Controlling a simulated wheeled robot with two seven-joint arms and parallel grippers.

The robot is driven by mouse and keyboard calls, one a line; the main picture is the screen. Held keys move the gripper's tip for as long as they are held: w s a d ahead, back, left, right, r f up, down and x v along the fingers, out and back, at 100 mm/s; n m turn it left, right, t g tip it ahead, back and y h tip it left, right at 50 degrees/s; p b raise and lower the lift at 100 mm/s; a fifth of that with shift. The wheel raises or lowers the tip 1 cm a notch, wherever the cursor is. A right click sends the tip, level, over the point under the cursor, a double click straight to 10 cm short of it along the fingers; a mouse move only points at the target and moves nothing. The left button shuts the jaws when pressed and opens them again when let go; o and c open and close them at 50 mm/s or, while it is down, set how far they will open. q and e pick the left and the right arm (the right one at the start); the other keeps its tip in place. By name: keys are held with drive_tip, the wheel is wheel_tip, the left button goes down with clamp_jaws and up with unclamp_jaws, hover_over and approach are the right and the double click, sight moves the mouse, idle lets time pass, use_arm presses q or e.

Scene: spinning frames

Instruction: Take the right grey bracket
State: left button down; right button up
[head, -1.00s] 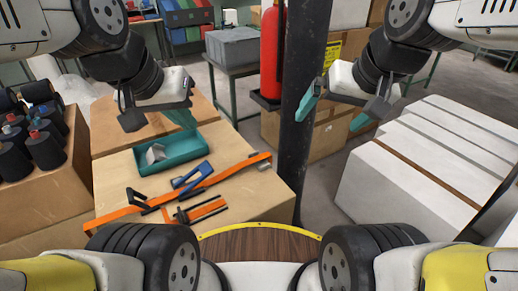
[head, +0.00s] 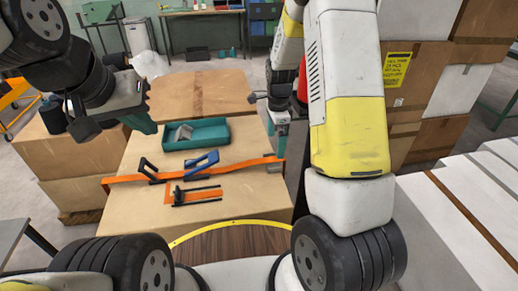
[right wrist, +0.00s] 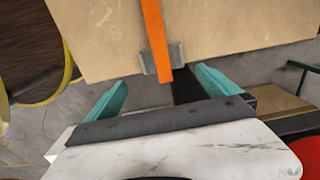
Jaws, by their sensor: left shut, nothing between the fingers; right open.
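The right grey bracket (head: 274,167) is at the right end of an orange strap (head: 225,168), at the right edge of the cardboard box top. In the right wrist view the bracket (right wrist: 149,62) wraps around the strap end at the box edge. My right gripper (head: 279,122) is open; in the right wrist view its teal fingers (right wrist: 162,82) stand either side of the bracket, apart from it. My left gripper (head: 140,122) is shut and empty, left of the teal tray (head: 170,145). Another grey piece (head: 184,132) lies in the tray.
A blue-handled tool (head: 204,160) and a black-and-orange tool (head: 196,194) lie on the box (head: 140,215) by the strap. White boxes (head: 480,200) and cardboard boxes (head: 420,138) stand at the right. My right forearm hides part of the middle.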

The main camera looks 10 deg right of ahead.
sight(274, 164)
drive_tip(key=f, duration=0.8)
drive_tip(key=shift+w+f, duration=0.3)
drive_tip(key=shift+w, duration=0.05)
drive_tip(key=c, duration=1.3)
